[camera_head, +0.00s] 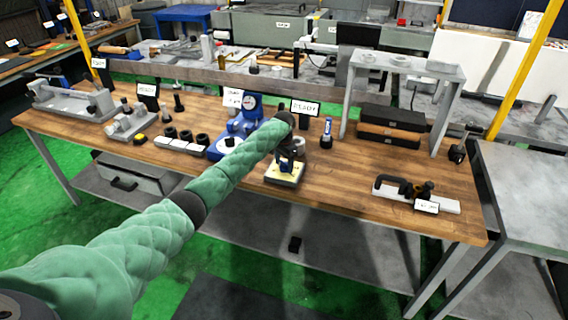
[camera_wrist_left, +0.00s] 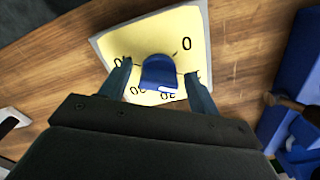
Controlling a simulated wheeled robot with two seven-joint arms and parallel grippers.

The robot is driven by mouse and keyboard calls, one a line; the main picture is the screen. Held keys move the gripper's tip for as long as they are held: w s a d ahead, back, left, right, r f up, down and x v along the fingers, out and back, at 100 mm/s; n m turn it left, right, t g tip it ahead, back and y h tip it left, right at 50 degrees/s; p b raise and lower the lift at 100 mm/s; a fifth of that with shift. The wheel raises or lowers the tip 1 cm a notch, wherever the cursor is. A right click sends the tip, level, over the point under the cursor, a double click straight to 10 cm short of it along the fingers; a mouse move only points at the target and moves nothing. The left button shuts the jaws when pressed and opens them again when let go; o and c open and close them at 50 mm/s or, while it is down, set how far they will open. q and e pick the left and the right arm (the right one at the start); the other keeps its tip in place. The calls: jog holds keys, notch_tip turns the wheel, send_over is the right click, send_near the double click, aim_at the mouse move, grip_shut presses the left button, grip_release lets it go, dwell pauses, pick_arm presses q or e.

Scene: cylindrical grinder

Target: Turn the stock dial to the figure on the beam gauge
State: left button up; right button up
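The stock dial is a pale yellow square plate (camera_head: 284,178) with a blue knob, near the table's front edge. In the left wrist view the plate (camera_wrist_left: 190,22) fills the upper middle, with black figures around the blue knob (camera_wrist_left: 158,72); some figures are partly hidden. My left gripper (camera_head: 290,160) is directly over the dial. Its two fingers (camera_wrist_left: 158,90) stand apart on either side of the knob, with yellow showing between each finger and the knob. A blue device with a round gauge (camera_head: 249,102) stands behind the dial, perhaps the beam gauge; its reading is too small to tell. My right gripper is out of view.
Black cylinders (camera_head: 186,136) stand left of the blue device. A white strip with a black clamp-like tool (camera_head: 402,188) lies at the right. The wood between dial and strip is clear.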

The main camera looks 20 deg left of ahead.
aim_at(284, 162)
pick_arm(q)
jog(key=shift+r, duration=0.3)
notch_tip(284, 162, up, 6)
jog(key=b, duration=0.2)
jog(key=shift+f+b, duration=0.2)
jog(key=shift+b, duration=0.2)
jog(key=shift+r, duration=0.8)
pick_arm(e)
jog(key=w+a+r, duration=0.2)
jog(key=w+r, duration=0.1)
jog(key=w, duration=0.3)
